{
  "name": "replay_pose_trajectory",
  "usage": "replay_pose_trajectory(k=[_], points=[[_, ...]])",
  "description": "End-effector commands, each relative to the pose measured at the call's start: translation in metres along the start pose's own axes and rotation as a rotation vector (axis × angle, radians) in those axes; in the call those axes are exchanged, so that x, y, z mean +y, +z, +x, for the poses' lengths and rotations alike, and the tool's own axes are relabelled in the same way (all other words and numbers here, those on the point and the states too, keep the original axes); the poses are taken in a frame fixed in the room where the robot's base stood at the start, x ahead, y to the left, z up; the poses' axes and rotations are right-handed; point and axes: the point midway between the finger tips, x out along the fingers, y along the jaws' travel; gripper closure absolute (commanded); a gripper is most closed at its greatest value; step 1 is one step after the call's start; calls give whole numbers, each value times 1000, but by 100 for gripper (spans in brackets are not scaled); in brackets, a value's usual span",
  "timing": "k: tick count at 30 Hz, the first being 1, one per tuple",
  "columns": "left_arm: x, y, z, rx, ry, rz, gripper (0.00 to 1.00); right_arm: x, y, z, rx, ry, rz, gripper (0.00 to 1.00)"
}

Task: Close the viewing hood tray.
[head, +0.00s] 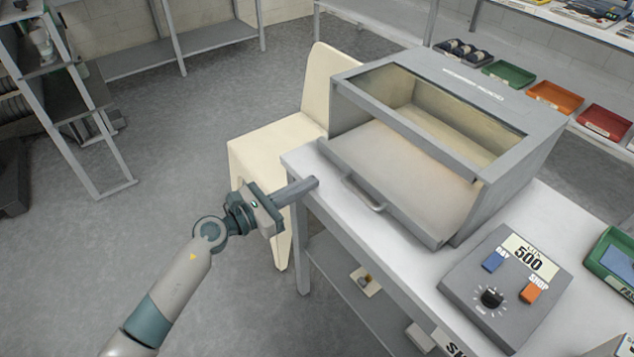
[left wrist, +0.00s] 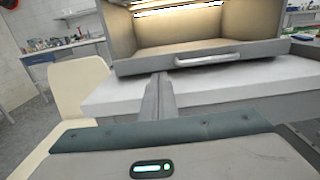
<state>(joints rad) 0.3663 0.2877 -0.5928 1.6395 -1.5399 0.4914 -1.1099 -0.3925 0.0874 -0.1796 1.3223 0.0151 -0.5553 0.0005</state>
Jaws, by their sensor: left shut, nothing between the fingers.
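The grey viewing hood (head: 505,120) stands on a white table, with a glass window in its sloped top. Its tray (head: 400,178) is pulled out at the front, with a bar handle (head: 364,194) on its front edge. In the left wrist view the tray front (left wrist: 230,54) and the handle (left wrist: 207,60) are ahead, and the hood's lit inside (left wrist: 180,30) shows above. My left gripper (head: 316,182) is shut and empty at the table's left edge, to the left of the handle and apart from it. Its fingers (left wrist: 158,95) point toward the tray. My right gripper is not in view.
A grey control box (head: 508,285) with a knob and blue and orange buttons sits on the white table (head: 415,262) to the right. A cream chair (head: 275,140) stands left of the hood. Colored bins (head: 555,97) line a shelf behind. Open floor lies left.

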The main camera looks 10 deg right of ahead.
Motion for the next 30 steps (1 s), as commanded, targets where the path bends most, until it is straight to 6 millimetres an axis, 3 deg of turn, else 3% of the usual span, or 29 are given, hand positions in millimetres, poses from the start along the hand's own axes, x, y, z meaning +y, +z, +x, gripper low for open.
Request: replay_pose_trajectory(k=[6, 12, 24, 27, 30], points=[[0, -2, -38, 2, 0, 0, 100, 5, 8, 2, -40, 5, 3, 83], [0, -2, -59, 1, 0, 0, 100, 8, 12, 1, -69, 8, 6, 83], [0, 0, -64, 0, 0, -1, 100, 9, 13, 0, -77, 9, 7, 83], [0, 0, -64, 0, 1, -6, 100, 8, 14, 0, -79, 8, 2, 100], [3, -3, -65, -1, 13, -43, 100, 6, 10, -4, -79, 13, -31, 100]])
